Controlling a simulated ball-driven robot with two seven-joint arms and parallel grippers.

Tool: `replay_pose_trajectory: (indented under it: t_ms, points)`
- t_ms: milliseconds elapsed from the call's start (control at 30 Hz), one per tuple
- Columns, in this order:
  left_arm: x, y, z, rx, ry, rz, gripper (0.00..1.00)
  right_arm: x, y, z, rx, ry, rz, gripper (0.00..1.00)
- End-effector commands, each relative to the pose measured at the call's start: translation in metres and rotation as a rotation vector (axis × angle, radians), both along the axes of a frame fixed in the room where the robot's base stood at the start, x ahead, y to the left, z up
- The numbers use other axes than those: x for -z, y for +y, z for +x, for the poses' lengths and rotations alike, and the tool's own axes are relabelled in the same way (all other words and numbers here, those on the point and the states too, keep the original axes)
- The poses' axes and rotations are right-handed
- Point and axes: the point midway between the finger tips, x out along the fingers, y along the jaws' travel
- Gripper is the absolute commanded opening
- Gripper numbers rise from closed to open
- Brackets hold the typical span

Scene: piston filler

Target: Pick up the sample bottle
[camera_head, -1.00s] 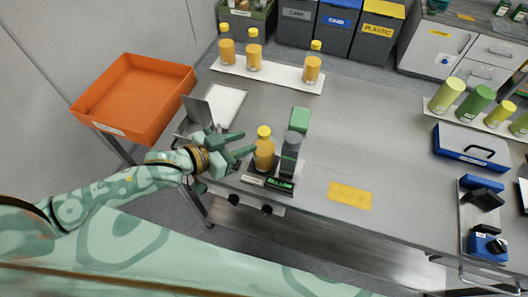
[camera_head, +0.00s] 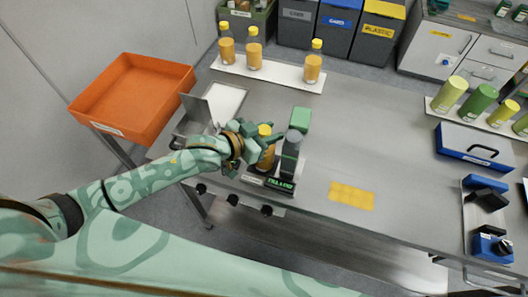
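The sample bottle (camera_head: 266,161), orange with a yellow cap, stands upright on the small filler station at the table's near edge. A dark grey cylinder (camera_head: 291,146) stands beside it on the right. My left gripper (camera_head: 270,138) is at the bottle's upper part, just below the cap, with its fingers around or right beside it. The fingers overlap the bottle, and whether they press on it cannot be told. My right gripper is not in view.
A green block (camera_head: 300,119) stands behind the filler. Several yellow-capped bottles stand on a white strip (camera_head: 283,74) at the back. An orange tray (camera_head: 131,98) is at left. A yellow mat (camera_head: 351,196) lies right of the filler; the table's middle is clear.

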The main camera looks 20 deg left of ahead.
Motion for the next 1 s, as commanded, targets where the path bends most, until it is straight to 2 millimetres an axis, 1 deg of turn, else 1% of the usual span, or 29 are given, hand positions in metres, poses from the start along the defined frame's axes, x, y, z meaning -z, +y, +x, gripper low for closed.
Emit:
replay_pose_trajectory:
  t_ms: [67,333,467,567,667,867,967,1000]
  points:
    - [0.001,0.000,0.000,0.000,0.002,0.003,0.00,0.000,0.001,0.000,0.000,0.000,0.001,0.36]
    - [0.001,0.000,0.000,0.000,0.001,0.002,0.00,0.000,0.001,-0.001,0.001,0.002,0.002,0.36]
    - [-0.005,0.000,0.000,-0.001,0.001,0.002,0.00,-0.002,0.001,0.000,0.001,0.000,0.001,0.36]
    - [-0.016,0.000,0.000,0.000,-0.001,0.000,0.00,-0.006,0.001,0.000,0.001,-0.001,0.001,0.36]
    - [-0.034,0.000,0.000,-0.001,-0.003,-0.001,0.00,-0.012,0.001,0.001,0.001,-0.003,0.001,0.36]
    - [-0.070,-0.004,-0.031,0.000,0.000,-0.002,0.00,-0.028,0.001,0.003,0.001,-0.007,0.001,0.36]
    - [-0.092,-0.007,-0.049,0.001,0.000,-0.002,0.00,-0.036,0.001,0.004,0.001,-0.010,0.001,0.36]
    - [-0.098,-0.008,-0.059,0.001,0.002,-0.003,0.00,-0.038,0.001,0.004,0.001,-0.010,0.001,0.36]
